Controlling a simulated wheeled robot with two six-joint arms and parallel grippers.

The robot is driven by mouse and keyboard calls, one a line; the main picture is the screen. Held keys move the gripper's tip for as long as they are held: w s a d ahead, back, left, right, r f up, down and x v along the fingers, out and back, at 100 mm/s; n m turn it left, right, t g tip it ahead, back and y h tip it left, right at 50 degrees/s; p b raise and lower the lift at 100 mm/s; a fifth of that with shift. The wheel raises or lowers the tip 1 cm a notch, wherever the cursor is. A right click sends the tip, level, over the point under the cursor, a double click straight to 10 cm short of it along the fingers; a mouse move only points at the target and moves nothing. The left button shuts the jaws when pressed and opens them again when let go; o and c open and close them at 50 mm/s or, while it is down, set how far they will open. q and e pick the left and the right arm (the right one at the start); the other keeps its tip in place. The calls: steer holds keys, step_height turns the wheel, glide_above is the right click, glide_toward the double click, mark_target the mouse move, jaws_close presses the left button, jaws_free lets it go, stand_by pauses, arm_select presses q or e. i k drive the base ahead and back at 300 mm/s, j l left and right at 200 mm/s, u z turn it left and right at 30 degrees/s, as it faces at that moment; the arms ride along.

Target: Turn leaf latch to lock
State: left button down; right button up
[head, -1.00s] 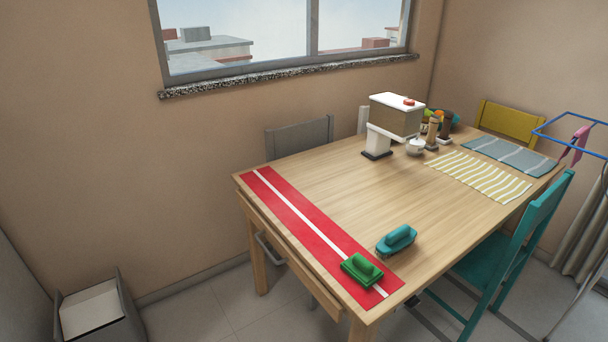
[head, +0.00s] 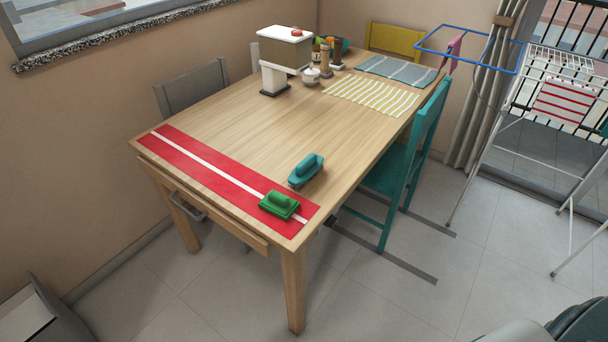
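The wooden table (head: 235,125) stands in the middle of the head view. A wooden strip or leaf (head: 205,207) runs along its near left edge, slightly below the top. A grey metal bar or bracket (head: 188,209) shows under that edge; I cannot tell whether it belongs to the latch. No leaf latch can be clearly made out. Neither of my grippers is in view.
A drying rack (head: 560,110) stands right.

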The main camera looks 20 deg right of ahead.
mark_target(332, 219)
steer(key=z, duration=0.8)
steer(key=k+j, duration=0.1)
steer(key=k, duration=0.15)
steer(key=z, duration=0.05)
